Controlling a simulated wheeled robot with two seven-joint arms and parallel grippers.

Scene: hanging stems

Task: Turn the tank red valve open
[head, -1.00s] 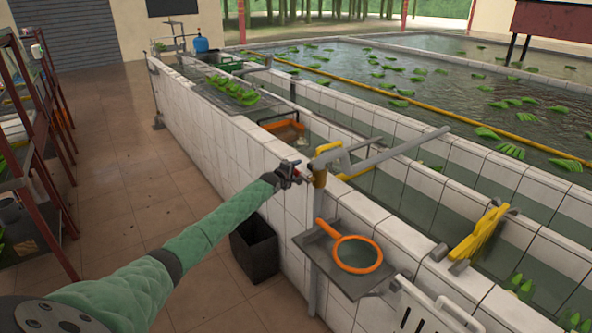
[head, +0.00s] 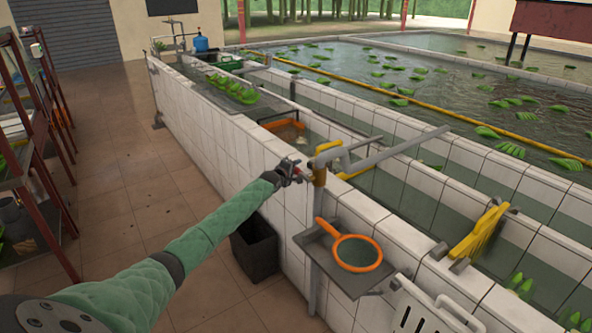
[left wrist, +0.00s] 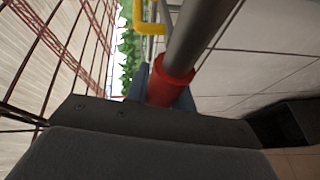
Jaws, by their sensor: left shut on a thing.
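The red valve (left wrist: 172,84) fills the middle of the left wrist view, on a grey pipe (left wrist: 202,35). In the head view only a small bit of red (head: 306,179) shows at the upright post beside the tank wall. My left gripper (head: 293,172) is at the valve, shut on it, and hides most of it. In the left wrist view a finger (left wrist: 133,84) shows beside the red part. How far the valve is turned cannot be told. My right gripper is not in view.
A yellow pipe fitting (head: 326,160) stands just right of my gripper. An orange-rimmed net (head: 358,253) lies on a small shelf below. A black bin (head: 254,248) stands by the tiled wall (head: 222,128). A rack (head: 40,130) is at left; the floor between is clear.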

